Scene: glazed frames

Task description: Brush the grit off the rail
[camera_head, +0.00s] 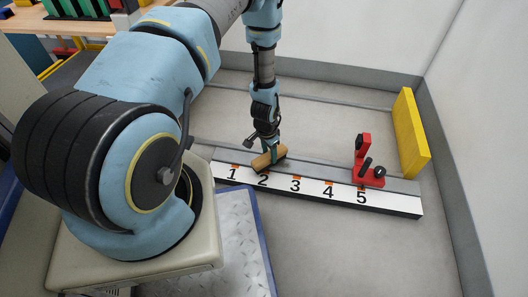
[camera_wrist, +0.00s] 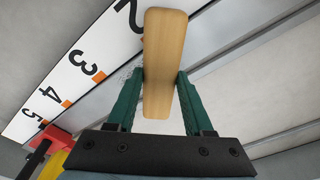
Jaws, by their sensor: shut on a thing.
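My gripper (camera_head: 271,152) is shut on a wooden brush (camera_head: 262,161), holding it over the rail near the number 2. In the wrist view the brush's tan back (camera_wrist: 164,60) lies between the two green fingers; its bristles are hidden underneath. The grey rail (camera_head: 320,172) runs behind a white strip (camera_head: 312,191) with numbers 1 to 5 and orange marks. Small dark specks of grit (camera_wrist: 126,74) show beside the brush in the wrist view. I cannot tell whether the bristles touch the rail.
A red fixture (camera_head: 364,165) with black knobs stands on the rail by number 5. A yellow block (camera_head: 411,133) stands upright beyond the rail's right end. A metal tread plate (camera_head: 215,245) lies at the front. The floor at the lower right is clear.

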